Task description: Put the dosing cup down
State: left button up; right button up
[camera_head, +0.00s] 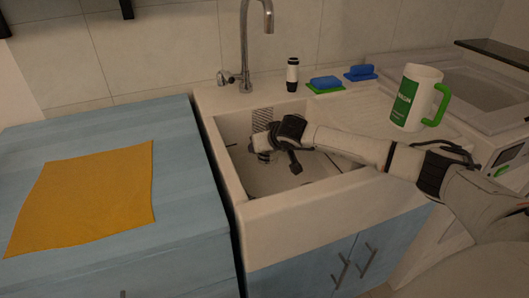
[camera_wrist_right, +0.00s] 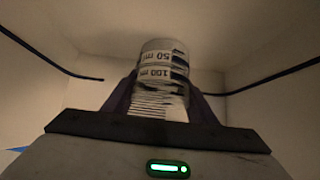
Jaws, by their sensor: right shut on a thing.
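The dosing cup (camera_wrist_right: 162,60) shows in the right wrist view as a pale cylinder with upside-down "50 ml" and "100 ml" marks. My right gripper (camera_wrist_right: 160,98) is shut on it, with a dark finger on each side. In the head view my right arm reaches in from the right, and my right gripper (camera_head: 262,143) is down inside the sink basin (camera_head: 277,215). The cup is too small and too covered by the hand to make out clearly there. I cannot tell whether the cup touches the basin. My left gripper is not in view.
A faucet (camera_head: 244,50) rises behind the basin. A black and white bottle (camera_head: 292,75), blue sponges (camera_head: 325,83) and a white mug (camera_head: 408,95) with a green handle stand around the rim. An orange cloth (camera_head: 85,198) lies on the blue counter (camera_head: 180,130), otherwise clear.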

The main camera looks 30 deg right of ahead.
jog(key=shift+f, duration=1.45)
jog(key=o, duration=1.2)
jog(key=shift+r, duration=0.1)
jog(key=shift+r, duration=0.2)
jog(key=shift+v, duration=3.7)
